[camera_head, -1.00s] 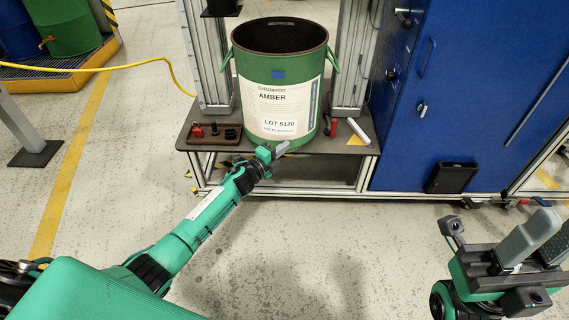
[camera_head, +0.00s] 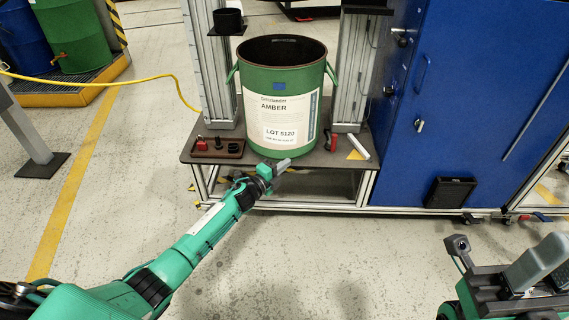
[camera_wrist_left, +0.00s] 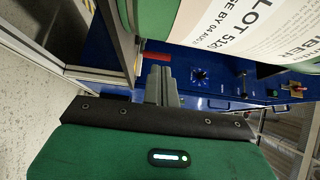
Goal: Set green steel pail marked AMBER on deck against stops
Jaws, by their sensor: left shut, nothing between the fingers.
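The green steel pail marked AMBER (camera_head: 252,137) stands upright on the dark deck (camera_head: 193,157), between two grey posts. It is open-topped, with a white label facing me and side handles. In the left wrist view its green wall (camera_wrist_left: 153,18) and label fill the top. My left gripper (camera_head: 284,164) is shut and empty, low in front of the pail's base by the deck's front edge; I cannot tell whether it touches the pail. Its closed fingers (camera_wrist_left: 161,86) show in the left wrist view. My right gripper (camera_head: 545,268) is at the lower right, partly cut off. The stops are not visible.
A small brown tray with fittings (camera_head: 218,147) lies on the deck left of the pail. A red-handled item (camera_head: 332,142) and a white tube (camera_head: 359,146) lie to the right. A blue cabinet (camera_head: 440,100) stands right. The floor in front is clear.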

